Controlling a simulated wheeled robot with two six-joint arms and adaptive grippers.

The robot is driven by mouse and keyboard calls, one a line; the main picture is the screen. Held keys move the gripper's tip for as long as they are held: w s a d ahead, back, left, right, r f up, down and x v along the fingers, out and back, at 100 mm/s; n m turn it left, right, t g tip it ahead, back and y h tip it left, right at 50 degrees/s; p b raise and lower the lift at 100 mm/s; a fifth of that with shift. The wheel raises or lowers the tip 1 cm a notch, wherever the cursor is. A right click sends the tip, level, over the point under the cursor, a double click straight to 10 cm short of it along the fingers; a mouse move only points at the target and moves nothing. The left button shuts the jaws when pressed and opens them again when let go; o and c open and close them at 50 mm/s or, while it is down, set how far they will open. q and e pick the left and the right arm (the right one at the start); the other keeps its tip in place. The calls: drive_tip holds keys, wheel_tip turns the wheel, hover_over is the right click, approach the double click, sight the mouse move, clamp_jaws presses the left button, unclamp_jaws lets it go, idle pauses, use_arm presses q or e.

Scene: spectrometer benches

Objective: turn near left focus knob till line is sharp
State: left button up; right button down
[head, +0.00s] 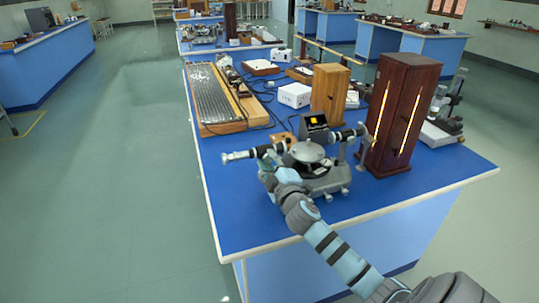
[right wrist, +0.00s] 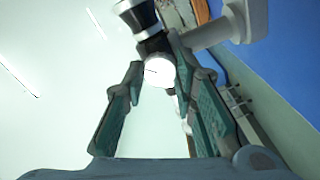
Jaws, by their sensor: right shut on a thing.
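The spectrometer (head: 318,178) stands near the front of the blue bench. Its telescope tube (head: 238,156) points left, and the black and silver barrel also shows at the top of the right wrist view (right wrist: 138,14). My right gripper (head: 268,172) reaches in from the lower right to the tube's underside. In the right wrist view, its fingers (right wrist: 160,66) are shut on a round white focus knob (right wrist: 158,72) with a small dark mark on its face. The knob is hidden behind the gripper in the head view. My left gripper is not in view.
A small dark display (head: 315,124) stands behind the spectrometer; its content is too small to read. A dark wooden cabinet with glowing slits (head: 400,115) stands close on the right. A lighter wooden box (head: 329,93) is behind. The bench's front left corner is clear.

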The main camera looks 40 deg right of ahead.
drive_tip(key=n+p, duration=0.3)
drive_tip(key=n, duration=0.2)
drive_tip(key=shift+n, duration=0.3)
drive_tip(key=n+p, duration=0.2)
drive_tip(key=n, duration=0.3)
drive_tip(key=shift+f, duration=0.1)
drive_tip(key=n+p, duration=0.2)
drive_tip(key=n, duration=0.4)
drive_tip(key=shift+n, duration=0.4)
drive_tip(key=n+p, duration=0.1)
drive_tip(key=n, duration=0.4)
drive_tip(key=shift+s+f, duration=0.1)
drive_tip(key=shift+n, duration=0.3)
drive_tip(key=c, duration=1.3)
unclamp_jaws()
drive_tip(key=shift+d, duration=0.1)
